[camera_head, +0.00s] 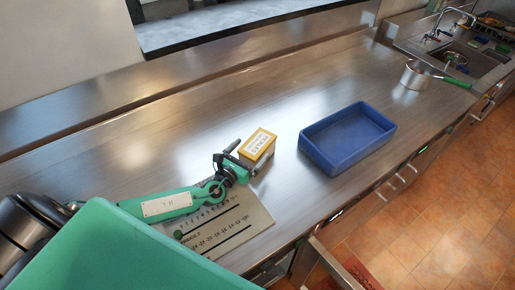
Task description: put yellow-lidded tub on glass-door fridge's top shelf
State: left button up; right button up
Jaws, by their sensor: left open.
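The tub with a yellow lid (257,145) stands on the steel counter, left of the blue bin. A white label with dark print covers much of its lid. My left gripper (244,159) is at the tub's near left side, its jaws open and facing it. One finger is by the tub's left edge and the other by its near lower edge. I cannot tell whether they touch it. My right gripper is not in view. I cannot make out the glass-door fridge or its top shelf.
An empty-looking blue bin (345,137) stands right of the tub. A flat printed plate (232,227) lies under my left arm. A pot with a green handle (416,76) stands near the sink (468,58). The counter behind the tub is clear. Orange tiled floor (440,215) lies beyond the front edge.

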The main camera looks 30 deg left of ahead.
pick_arm(q)
jog(key=shift+w+d+p, duration=0.15)
jog(key=shift+w+p, duration=0.15)
jog(key=shift+w, duration=0.85)
jog(key=shift+w+f, duration=0.1)
jog(key=shift+w, duration=0.15)
jog(key=c, duration=1.6)
jog(key=shift+c, duration=0.2)
jog(key=shift+r, duration=0.2)
